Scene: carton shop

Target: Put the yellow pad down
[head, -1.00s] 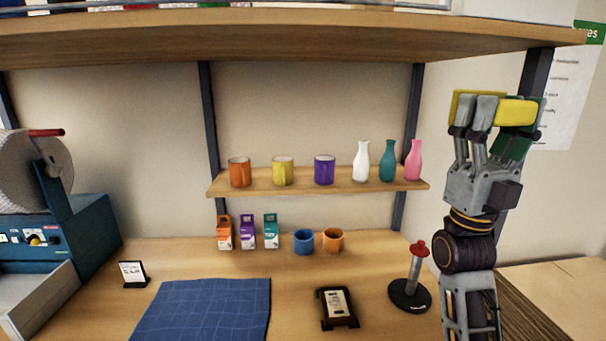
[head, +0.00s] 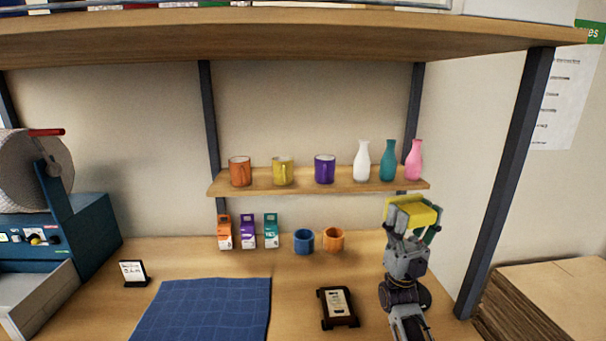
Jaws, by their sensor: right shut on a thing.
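The yellow pad (head: 412,212) is held up at the right of the head view, in front of the wall and below the pink bottle. My right gripper (head: 411,222) is shut on the pad from below, its fingers pointing up. A small dark green part shows beside the pad at its right. The pad appears above the bench top (head: 290,285), apart from it. My left gripper is not in view.
A shelf (head: 345,188) with mugs and bottles hangs behind. Small cartons (head: 245,232), a blue mug (head: 304,240) and an orange mug (head: 333,240) stand beneath it. A blue mat (head: 205,310) and a dark framed block (head: 338,307) lie in front. Bench between them is bare.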

